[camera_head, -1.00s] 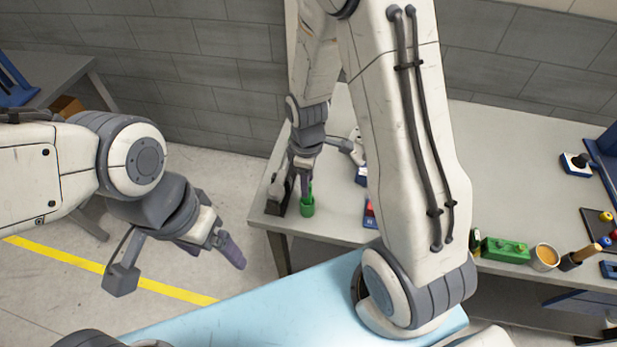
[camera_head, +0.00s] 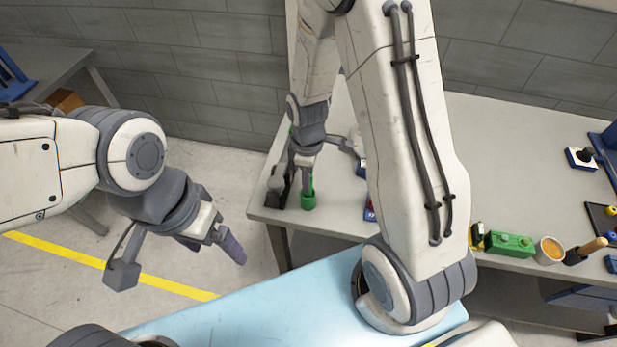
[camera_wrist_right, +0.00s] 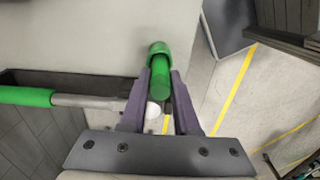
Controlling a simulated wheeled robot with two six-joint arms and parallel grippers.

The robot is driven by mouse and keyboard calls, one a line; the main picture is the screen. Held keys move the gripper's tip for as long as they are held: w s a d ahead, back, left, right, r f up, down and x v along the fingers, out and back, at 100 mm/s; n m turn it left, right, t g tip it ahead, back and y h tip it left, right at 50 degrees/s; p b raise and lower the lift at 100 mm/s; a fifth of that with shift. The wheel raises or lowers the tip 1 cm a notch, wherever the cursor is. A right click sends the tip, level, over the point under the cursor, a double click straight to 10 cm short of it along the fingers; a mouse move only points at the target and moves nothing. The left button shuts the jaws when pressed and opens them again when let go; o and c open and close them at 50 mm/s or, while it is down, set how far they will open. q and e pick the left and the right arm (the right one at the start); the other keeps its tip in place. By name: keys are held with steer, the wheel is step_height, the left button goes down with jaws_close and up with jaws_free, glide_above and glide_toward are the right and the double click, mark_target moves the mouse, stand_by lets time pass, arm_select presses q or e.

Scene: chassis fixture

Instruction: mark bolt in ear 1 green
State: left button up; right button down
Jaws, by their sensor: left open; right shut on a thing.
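My right gripper (camera_head: 307,182) points down at the near left corner of the table. In the right wrist view its purple fingers (camera_wrist_right: 160,92) are shut on a green cylinder (camera_wrist_right: 160,84), likely a marker. The cylinder's far end meets a wider green cup-like piece (camera_wrist_right: 158,48); I cannot tell whether it sits inside it. The green piece also shows in the head view (camera_head: 308,200), at the table top. My left gripper (camera_head: 233,248) is open and empty, over the floor left of the table. No bolt or ear can be made out; my right arm hides the middle of the table.
A dark holder (camera_head: 279,192) stands beside the green piece. In the right wrist view a green-handled rod (camera_wrist_right: 25,96) lies across at the left. A green block (camera_head: 509,244), a cup (camera_head: 549,250) and a wooden-handled tool (camera_head: 590,247) line the front edge at right.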

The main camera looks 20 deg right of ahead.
steer(key=shift+r+p, duration=3.05)
steer(key=shift+r, duration=0.6)
